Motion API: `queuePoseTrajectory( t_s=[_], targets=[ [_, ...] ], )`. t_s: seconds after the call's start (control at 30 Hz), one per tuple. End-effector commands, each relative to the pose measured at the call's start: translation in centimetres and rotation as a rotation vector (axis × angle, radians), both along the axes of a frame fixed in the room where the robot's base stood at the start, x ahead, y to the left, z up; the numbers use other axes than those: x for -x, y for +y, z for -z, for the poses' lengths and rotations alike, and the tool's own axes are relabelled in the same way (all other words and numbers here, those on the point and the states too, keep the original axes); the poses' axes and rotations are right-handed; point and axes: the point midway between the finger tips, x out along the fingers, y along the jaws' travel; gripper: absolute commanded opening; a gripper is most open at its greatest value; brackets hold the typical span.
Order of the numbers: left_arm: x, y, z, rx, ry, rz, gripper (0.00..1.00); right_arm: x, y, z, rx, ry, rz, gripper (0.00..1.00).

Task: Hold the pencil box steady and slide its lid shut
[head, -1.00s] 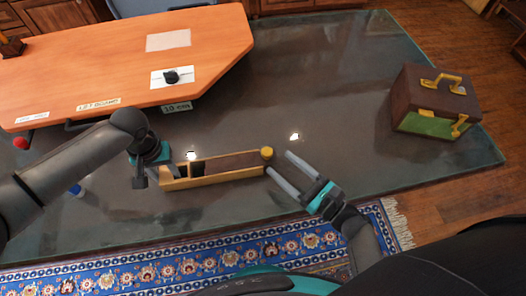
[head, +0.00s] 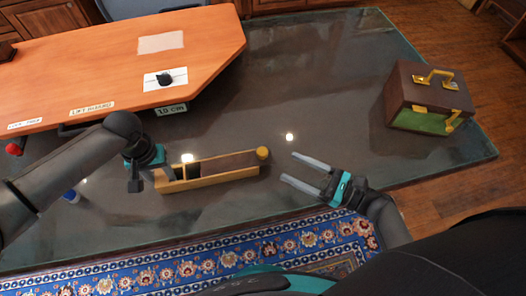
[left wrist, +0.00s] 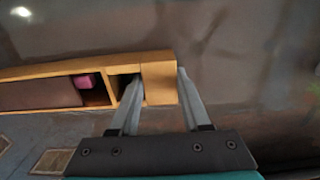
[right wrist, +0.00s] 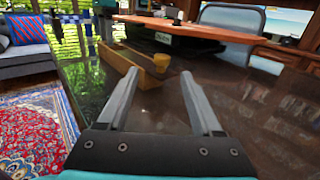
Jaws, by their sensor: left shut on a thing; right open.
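The pencil box (head: 215,180) is a long light-wood box lying on the glass surface. Its dark brown lid (head: 228,163) covers most of the top; a dark gap shows near the left end. A yellow knob (head: 263,153) is at the right end. My left gripper (head: 160,173) is shut on the box's left end. In the left wrist view its fingers (left wrist: 158,85) straddle the end block, one inside a small compartment. A pink item (left wrist: 86,80) shows in the gap beside the lid (left wrist: 40,94). My right gripper (head: 288,168) is open and empty, right of the knob, apart from it.
An orange desk (head: 100,70) with labels and a small black knob on a white plate (head: 165,79) stands behind the box. A brown and green chest (head: 430,98) is at the right. A blue patterned rug (head: 200,262) lies in front. The glass between box and chest is clear.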

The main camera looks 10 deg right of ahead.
Motion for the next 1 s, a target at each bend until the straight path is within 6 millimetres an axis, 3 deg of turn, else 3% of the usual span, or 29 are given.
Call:
queuePoseTrajectory(
  t_s=[0.2, 0.37, 0.8, 1.0],
  targets=[
    [0.0, 0.0, 0.0, 0.000, -0.001, 0.000, 0.00, -0.2, -2.4, -0.3, 0.012, 0.010, -0.111, 0.67],
    [0.0, 0.0, 0.0, 0.001, -0.001, 0.000, 0.00, -0.6, -2.2, -0.4, 0.009, 0.013, -0.132, 0.67],
    [0.0, 0.0, 0.0, 0.001, -0.001, 0.000, 0.00, -5.1, 4.6, -0.5, 0.008, 0.012, -0.130, 0.67],
    [0.0, 0.0, 0.0, 0.001, -0.001, 0.000, 0.00, -6.4, 6.6, -0.4, 0.009, 0.013, -0.130, 0.67]
  ],
)
